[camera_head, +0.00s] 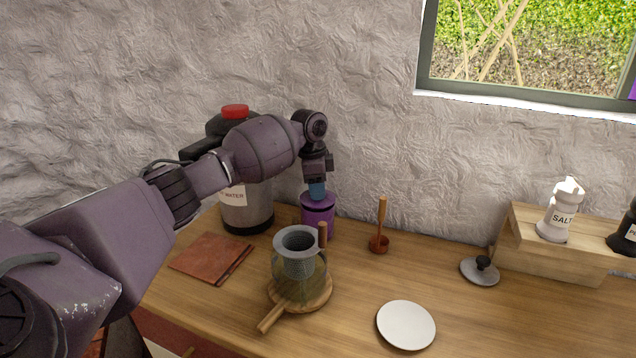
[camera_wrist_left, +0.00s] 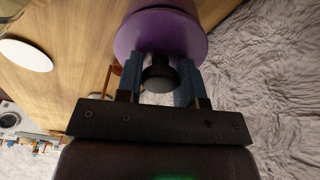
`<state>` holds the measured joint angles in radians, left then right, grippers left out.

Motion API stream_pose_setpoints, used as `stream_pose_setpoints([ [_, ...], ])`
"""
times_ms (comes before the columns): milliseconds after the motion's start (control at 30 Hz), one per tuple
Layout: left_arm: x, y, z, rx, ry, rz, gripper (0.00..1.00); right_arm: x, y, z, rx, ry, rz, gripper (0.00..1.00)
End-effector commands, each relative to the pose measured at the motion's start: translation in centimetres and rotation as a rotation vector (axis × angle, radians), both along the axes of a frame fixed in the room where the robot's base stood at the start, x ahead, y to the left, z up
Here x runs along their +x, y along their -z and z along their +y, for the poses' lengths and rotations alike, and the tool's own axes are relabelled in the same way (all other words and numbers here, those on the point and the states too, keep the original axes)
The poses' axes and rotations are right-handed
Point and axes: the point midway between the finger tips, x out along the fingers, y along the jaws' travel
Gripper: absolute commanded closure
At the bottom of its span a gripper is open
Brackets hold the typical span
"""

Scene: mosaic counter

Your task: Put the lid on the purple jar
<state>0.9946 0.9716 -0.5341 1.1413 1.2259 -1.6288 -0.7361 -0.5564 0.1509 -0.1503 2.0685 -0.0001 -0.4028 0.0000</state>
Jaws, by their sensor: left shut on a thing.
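The purple jar (camera_head: 318,221) stands on the wooden counter near the wall, beside a large water container. A purple lid (camera_head: 318,201) is level at the jar's top, lined up with it. I cannot tell whether it rests fully on the rim. My left gripper (camera_head: 317,190) points down from above, its blue fingers shut on the lid's knob. In the left wrist view, the black knob (camera_wrist_left: 160,76) sits between the fingers, with the round purple lid (camera_wrist_left: 158,32) beyond it. The lid hides most of the jar there. My right gripper is not in view.
The water container (camera_head: 247,207) stands just left of the jar. A grey lid (camera_head: 480,272), white plate (camera_head: 406,325) and wooden shelf (camera_head: 555,255) are farther right.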

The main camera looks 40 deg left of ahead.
Motion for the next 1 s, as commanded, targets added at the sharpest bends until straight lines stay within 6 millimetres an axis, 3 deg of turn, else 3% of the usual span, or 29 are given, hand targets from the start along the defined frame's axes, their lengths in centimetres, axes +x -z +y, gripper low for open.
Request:
stream_pose_setpoints([
  [567,0.0,0.1,-0.1,-0.002,0.001,-0.001,0.90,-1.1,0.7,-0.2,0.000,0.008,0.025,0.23],
  [1000,0.0,0.1,0.0,-0.001,0.001,-0.001,0.90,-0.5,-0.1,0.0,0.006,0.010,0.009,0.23],
])
